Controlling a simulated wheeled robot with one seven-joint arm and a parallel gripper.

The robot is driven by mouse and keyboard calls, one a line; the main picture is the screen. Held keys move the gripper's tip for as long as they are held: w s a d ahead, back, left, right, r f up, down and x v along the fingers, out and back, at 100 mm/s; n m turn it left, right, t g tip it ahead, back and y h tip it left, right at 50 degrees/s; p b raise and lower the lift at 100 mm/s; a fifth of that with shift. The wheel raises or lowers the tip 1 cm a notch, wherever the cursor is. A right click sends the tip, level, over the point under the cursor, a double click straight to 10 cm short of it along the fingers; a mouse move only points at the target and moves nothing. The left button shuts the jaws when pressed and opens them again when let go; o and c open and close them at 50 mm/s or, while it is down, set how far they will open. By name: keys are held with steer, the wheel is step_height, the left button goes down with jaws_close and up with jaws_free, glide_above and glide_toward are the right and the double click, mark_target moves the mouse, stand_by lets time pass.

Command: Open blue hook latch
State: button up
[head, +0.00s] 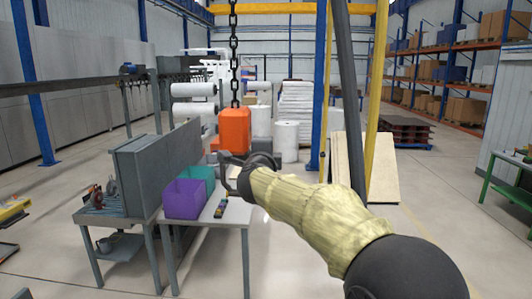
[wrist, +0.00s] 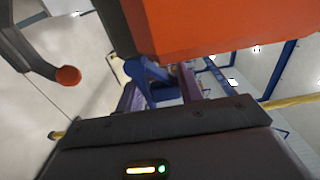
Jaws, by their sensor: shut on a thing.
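The orange hook block (head: 235,128) hangs from a dark chain in the middle of the head view. Its orange underside (wrist: 215,22) fills the upper part of the wrist view, and the dark curved hook with an orange round tip (wrist: 68,76) is at the upper left. The blue latch (wrist: 143,72) is below the block, between my purple-grey fingers. My gripper (wrist: 160,86) is shut on the latch. In the head view my gripper (head: 230,165) is just under the block, where the latch is too small to make out.
A grey table (head: 235,212) stands below with a purple bin (head: 183,200), a teal bin (head: 198,176) and a small multicoloured item (head: 222,207). A grey panel (head: 150,168) rises left of the bins. A yellow post (head: 376,80) stands right of the chain.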

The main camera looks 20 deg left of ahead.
steer(key=shift+s+a+r+n, duration=0.15)
steer(key=shift+r+n, duration=0.35)
steer(key=shift+n, duration=0.55)
steer(key=shift+a+r+n, duration=0.15)
steer(key=shift+r+n, duration=0.3)
steer(key=shift+n, duration=0.6)
steer(key=o, duration=0.6)
steer(key=shift+o, duration=1.1)
steer(key=shift+a, duration=0.15)
steer(key=shift+f, duration=0.2)
steer(key=shift+f, duration=0.1)
steer(key=b+v, duration=0.8)
steer(key=v, duration=0.9)
